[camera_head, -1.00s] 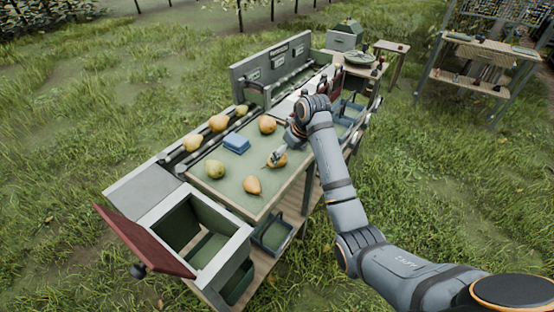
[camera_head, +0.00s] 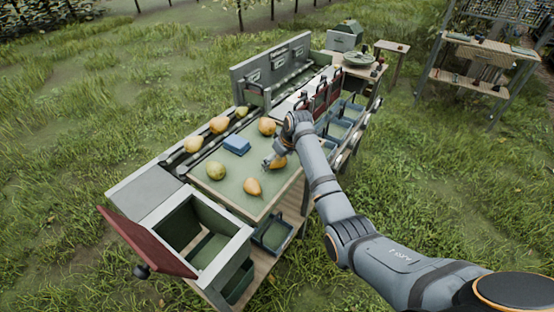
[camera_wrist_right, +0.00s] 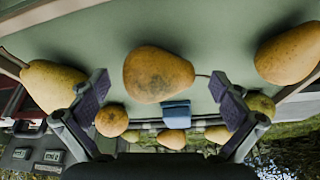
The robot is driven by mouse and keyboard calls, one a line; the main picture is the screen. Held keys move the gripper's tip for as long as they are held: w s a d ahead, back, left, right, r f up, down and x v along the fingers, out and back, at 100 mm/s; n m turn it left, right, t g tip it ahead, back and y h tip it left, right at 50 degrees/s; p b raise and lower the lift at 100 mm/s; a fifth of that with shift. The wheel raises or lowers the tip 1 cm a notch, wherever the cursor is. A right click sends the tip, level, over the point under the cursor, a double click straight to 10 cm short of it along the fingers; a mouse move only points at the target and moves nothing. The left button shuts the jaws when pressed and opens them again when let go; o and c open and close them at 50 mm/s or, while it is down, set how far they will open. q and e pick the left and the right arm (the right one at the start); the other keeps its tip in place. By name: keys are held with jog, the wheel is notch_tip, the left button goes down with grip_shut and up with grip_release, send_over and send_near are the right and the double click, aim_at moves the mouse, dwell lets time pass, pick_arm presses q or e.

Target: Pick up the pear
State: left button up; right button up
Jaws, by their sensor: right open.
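A yellow-orange pear (camera_head: 280,163) lies on the green table top (camera_head: 228,187), partly hidden by my right gripper (camera_head: 268,163). In the right wrist view my right gripper (camera_wrist_right: 159,84) is open, its two dark padded fingers spread wide. A brown-spotted pear (camera_wrist_right: 158,74) with its stem to the right shows in the gap between them. It is not gripped; whether a finger touches it, I cannot tell. Other pears on the table are a yellow one (camera_head: 253,187), a greenish one (camera_head: 215,171) and an orange one (camera_head: 267,126). My left gripper is not in view.
A blue block (camera_head: 236,144) lies among the pears. Several pears, including one orange pear (camera_head: 219,123), sit along the rail at the back. An open bin (camera_head: 196,228) with a red lid (camera_head: 144,241) stands at the front left. Blue trays (camera_head: 340,130) line the right side.

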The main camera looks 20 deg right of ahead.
jog(key=shift+x, duration=0.8)
jog(key=shift+r, duration=0.1)
jog(key=c, duration=1.4)
jog(key=shift+o, duration=0.2)
jog(key=shift+r, duration=0.1)
